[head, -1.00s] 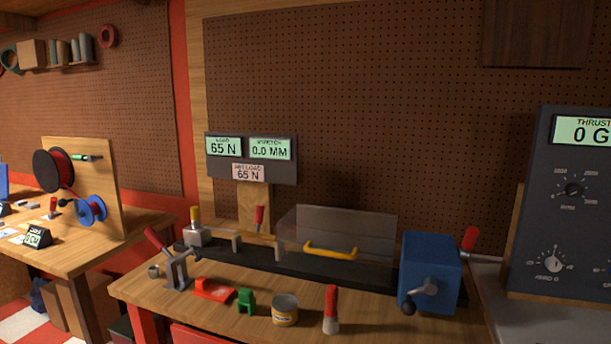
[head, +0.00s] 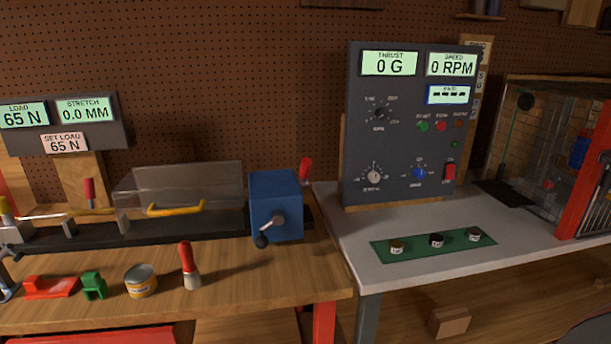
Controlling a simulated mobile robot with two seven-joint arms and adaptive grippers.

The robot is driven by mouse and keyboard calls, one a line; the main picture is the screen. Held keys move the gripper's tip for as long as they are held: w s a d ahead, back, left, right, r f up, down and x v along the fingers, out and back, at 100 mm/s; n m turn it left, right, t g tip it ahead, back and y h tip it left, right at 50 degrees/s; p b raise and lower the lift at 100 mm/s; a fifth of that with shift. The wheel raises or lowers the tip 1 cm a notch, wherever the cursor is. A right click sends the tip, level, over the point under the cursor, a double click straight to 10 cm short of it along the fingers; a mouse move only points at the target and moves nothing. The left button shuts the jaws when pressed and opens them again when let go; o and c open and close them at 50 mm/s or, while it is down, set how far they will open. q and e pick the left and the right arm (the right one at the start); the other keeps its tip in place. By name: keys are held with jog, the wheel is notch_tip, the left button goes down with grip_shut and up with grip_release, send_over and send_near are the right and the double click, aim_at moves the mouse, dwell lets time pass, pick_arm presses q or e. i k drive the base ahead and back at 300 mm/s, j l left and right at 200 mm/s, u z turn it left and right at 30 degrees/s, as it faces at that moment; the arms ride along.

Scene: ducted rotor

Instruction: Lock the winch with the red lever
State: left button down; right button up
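The winch (head: 275,205) is a blue box at the right end of a black rail on the wooden bench. A crank with a dark knob (head: 262,240) is on its front. The red lever (head: 305,170) stands at the winch's right side, tilted slightly right; its lower end is partly hidden behind the box. Another red handle (head: 89,192) stands behind the rail at the left. The displays (head: 68,122) read load 65 N, stretch 0.0 mm and set load 65 N.
A clear cover with a yellow handle (head: 176,208) sits over the rail. A brush (head: 188,266), a can (head: 141,281), a green part (head: 94,285) and a red part (head: 50,287) lie along the bench front. A grey table (head: 350,240) with a control panel (head: 408,130) stands right.

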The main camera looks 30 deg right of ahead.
aim_at(306, 165)
jog(key=z, duration=0.95)
